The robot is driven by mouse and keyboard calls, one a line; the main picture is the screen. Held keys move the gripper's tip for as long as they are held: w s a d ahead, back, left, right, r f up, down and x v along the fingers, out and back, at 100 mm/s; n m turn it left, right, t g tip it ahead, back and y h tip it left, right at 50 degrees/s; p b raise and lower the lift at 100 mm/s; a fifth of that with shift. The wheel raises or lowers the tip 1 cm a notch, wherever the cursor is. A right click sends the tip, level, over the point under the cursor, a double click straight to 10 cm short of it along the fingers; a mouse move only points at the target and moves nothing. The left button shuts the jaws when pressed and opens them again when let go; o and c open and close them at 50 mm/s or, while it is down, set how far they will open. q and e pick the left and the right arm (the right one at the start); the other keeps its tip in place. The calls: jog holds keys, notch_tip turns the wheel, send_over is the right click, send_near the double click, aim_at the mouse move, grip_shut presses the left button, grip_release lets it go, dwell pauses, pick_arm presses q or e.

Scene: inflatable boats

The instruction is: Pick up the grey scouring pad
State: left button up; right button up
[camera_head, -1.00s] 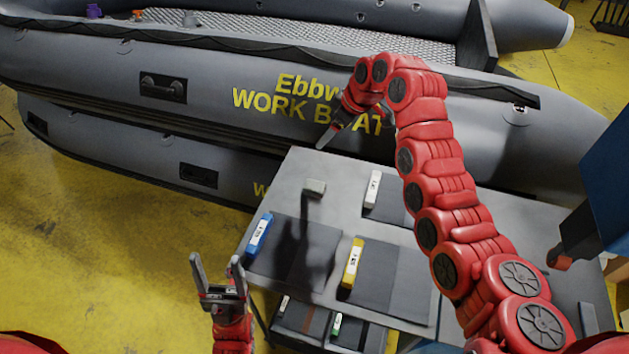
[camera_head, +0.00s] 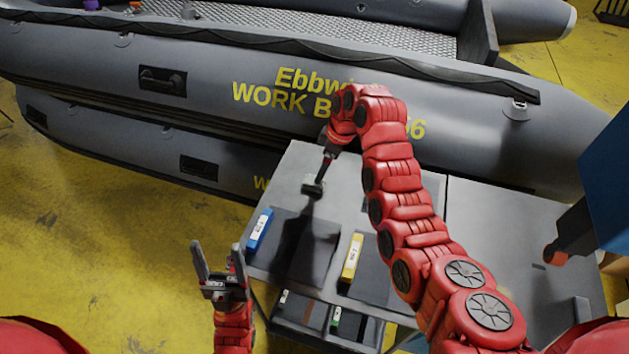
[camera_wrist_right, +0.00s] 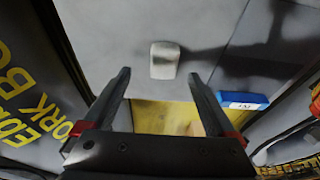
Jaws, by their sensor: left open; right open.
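The grey scouring pad (camera_wrist_right: 165,56) is a small pale grey block lying on the grey table top. In the right wrist view it lies just ahead of and between the fingertips of my right gripper (camera_wrist_right: 159,76), which is open and empty. In the head view my right gripper (camera_head: 314,188) is over the pad's spot and mostly hides it. I cannot tell the exact height of the fingers above the table. My left gripper (camera_head: 218,250) is open and empty, off the table's near left corner.
A blue block (camera_head: 260,230) and a yellow block (camera_head: 352,257), both labelled, lie on the table (camera_head: 290,195) beside dark panels. Stacked grey inflatable boats (camera_head: 200,110) stand close behind the table. A lower shelf (camera_head: 310,322) holds more small items.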

jog(key=shift+a+f, duration=0.1)
jog(key=shift+f, duration=0.05)
jog(key=shift+a+f+p, duration=0.15)
jog(key=shift+p, duration=0.25)
jog(key=p+x, duration=0.2)
jog(key=x, duration=0.1)
jog(key=shift+s+a+f, duration=0.1)
jog(key=shift+s+a, duration=0.1)
jog(key=shift+a, duration=0.2)
jog(key=shift+p+x, duration=0.35)
jog(key=shift+x, duration=0.45)
jog(key=c, duration=1.4)
